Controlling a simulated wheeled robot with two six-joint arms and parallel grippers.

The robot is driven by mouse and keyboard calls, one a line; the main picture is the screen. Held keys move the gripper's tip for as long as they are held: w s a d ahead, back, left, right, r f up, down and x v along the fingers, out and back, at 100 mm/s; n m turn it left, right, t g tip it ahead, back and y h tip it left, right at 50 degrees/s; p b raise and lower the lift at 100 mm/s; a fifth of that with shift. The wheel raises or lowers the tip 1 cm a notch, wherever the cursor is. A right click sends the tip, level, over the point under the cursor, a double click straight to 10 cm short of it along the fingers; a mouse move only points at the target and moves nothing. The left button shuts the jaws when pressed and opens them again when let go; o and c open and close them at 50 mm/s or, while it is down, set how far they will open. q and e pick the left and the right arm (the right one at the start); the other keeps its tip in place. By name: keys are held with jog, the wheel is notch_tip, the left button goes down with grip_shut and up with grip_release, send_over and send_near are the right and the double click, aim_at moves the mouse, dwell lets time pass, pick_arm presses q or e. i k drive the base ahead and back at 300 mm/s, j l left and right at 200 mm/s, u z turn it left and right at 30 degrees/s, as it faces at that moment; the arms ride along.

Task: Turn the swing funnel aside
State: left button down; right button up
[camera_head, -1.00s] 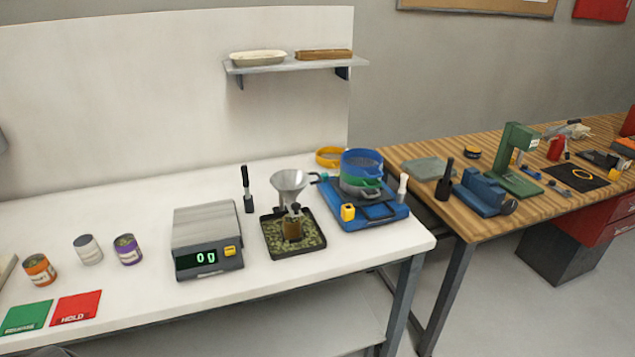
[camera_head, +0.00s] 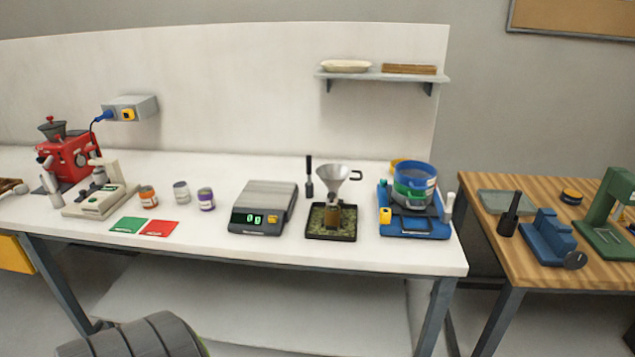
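The swing funnel (camera_head: 333,178) is a grey metal cone with a small dark-ringed handle at its right. It stands over a black tray (camera_head: 319,236) with a greenish speckled filling. A dark upright post-like piece (camera_head: 309,178) stands just behind and left of the funnel. Neither gripper is in view, and nothing touches the funnel.
A scale (camera_head: 262,208) reading 0 g stands left of the tray. A blue sieve shaker (camera_head: 414,222) with stacked sieves stands close on its right. Cans, green and red cards and a red grinder (camera_head: 68,153) are further left. A wooden bench (camera_head: 546,225) stands right.

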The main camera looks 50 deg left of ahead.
aim_at(333, 176)
jog(key=u, duration=1.4)
